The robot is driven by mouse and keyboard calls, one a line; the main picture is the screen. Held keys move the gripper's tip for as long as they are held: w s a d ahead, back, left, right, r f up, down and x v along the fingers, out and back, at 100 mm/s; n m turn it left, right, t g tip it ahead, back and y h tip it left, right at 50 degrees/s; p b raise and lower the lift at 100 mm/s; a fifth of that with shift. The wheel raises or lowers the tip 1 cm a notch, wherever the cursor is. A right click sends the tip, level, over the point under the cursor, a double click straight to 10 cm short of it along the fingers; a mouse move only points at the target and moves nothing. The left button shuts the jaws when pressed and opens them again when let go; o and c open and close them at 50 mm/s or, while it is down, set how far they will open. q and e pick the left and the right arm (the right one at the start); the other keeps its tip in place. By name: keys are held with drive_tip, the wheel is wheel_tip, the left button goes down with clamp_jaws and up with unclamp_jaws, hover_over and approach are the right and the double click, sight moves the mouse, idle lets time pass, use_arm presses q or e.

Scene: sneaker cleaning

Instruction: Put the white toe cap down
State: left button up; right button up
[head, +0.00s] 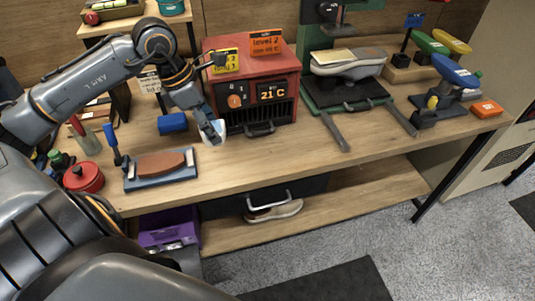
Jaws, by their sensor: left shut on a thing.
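My left gripper (203,120) comes in from the left and points down over the front part of the bench. It is shut on the white toe cap (212,132), a small pale curved piece held in front of the red heater box. Whether the toe cap touches the bench top I cannot tell. My right gripper is not in view.
The red heater box (222,62) with a "21 C" display stands behind the toe cap. A blue block (172,123) and a brown sole piece on a blue-grey board (131,184) lie to the left. A grey-white sneaker (347,66) sits on a press at right. Bare wood (290,150) lies front centre.

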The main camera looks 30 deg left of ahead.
use_arm(q)
drive_tip(key=shift+w+d+r+p, duration=0.15)
drive_tip(key=shift+w+p, duration=0.1)
drive_tip(key=shift+p, duration=0.05)
drive_tip(key=shift+w+d+f+p, duration=0.2)
drive_tip(key=shift+w+d+p, duration=0.1)
drive_tip(key=shift+w+p, duration=0.3)
drive_tip(key=w+d+f+p, duration=0.1)
drive_tip(key=w+d+f, duration=0.1)
drive_tip(key=w+f, duration=0.1)
drive_tip(key=w+d+f+p, duration=0.2)
drive_tip(key=w, duration=0.1)
drive_tip(key=w+d+f+p, duration=0.2)
drive_tip(key=w+f, duration=0.1)
drive_tip(key=shift+w+f, duration=0.25)
drive_tip(key=shift+f, duration=0.05)
drive_tip(key=shift+w+f, duration=0.15)
drive_tip(key=shift+f, duration=0.1)
drive_tip(key=p+x, duration=0.1)
drive_tip(key=x, duration=0.2)
drive_tip(key=shift+a+p, duration=0.15)
drive_tip(key=shift+p, duration=0.25)
drive_tip(key=shift+f, duration=0.4)
